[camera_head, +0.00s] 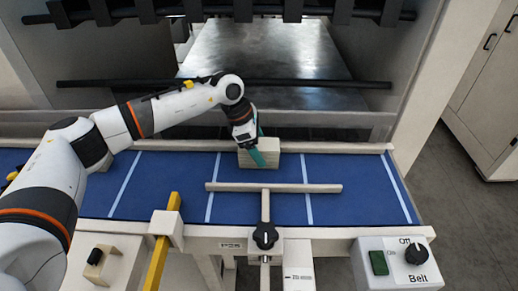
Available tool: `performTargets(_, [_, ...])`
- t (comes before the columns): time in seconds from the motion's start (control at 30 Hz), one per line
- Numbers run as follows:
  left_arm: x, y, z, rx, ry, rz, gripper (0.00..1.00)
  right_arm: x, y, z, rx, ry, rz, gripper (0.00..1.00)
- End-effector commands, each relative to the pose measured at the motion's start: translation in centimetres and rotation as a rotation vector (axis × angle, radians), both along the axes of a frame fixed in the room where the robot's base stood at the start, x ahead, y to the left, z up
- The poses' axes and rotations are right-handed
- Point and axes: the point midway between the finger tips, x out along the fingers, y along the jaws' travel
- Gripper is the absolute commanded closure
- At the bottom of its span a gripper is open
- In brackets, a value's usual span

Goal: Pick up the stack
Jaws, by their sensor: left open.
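A pale beige stack (270,147) sits on the blue conveyor belt (334,172), near the belt's far rail. My left gripper (259,157) has teal fingers and is at the stack, with a finger in front of its near face. The left gripper is open. I cannot tell whether its fingers touch the stack. The gripper body and fingers hide the stack's left part. My right gripper is not in view.
A beige T-shaped bar (273,188) with a black knob (265,235) lies across the near side of the belt. A yellow lever (163,240) stands left of it. A belt switch box (397,262) is at the lower right. The belt's right end is clear.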

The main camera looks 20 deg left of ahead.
Motion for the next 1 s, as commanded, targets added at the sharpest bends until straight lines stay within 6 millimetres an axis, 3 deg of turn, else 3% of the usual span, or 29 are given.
performTargets(0.57, [0.02, -0.01, -0.27, -0.001, -0.001, 0.000, 0.24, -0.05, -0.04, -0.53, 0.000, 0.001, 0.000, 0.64])
performTargets(0.9, [0.02, -0.02, -0.17, -0.001, 0.000, 0.000, 0.76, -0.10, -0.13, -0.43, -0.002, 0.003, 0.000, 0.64])
performTargets(1.0, [0.01, -0.02, -0.19, -0.001, 0.000, 0.000, 0.76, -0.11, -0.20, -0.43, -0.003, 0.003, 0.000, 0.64])
